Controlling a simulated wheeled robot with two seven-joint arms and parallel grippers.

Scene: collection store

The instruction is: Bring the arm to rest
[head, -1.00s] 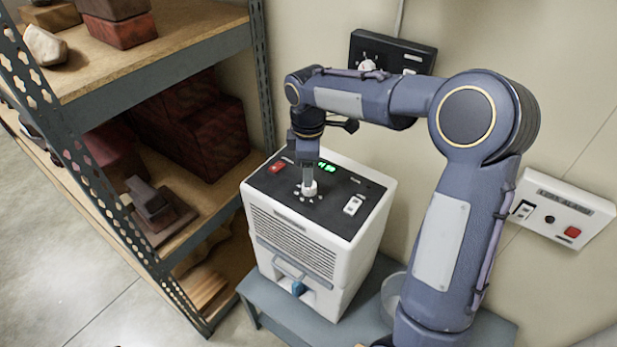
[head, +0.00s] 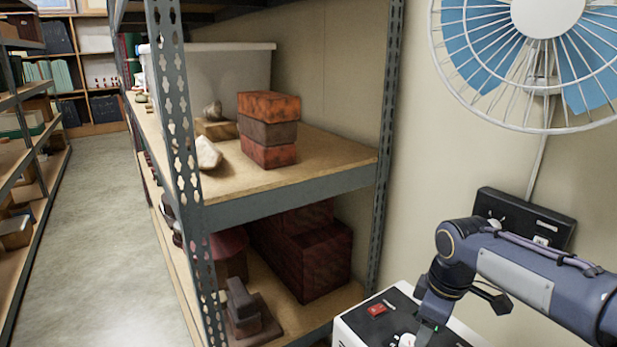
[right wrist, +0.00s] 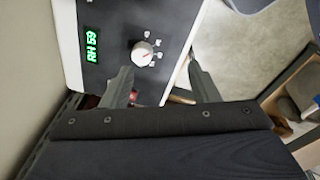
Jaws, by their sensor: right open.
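My right gripper (head: 428,326) is at the lower right of the head view, over the black top panel of a white machine (head: 346,330). Its two fingers (right wrist: 160,82) are apart and empty in the right wrist view. The machine's white knob (right wrist: 142,53) lies beyond the fingertips, with nothing gripping it. A green display (right wrist: 91,43) beside it reads RH 59. In the head view a red switch (head: 377,309) shows on the panel, and the lower part of the machine is cut off. My left gripper is not in view.
A metal shelf (head: 290,196) with stone blocks (head: 268,130) stands left of the machine. A wall fan (head: 530,60) hangs above my right arm. A black control box (head: 525,215) is on the wall close behind the arm. Floor (head: 90,220) is clear in the aisle at left.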

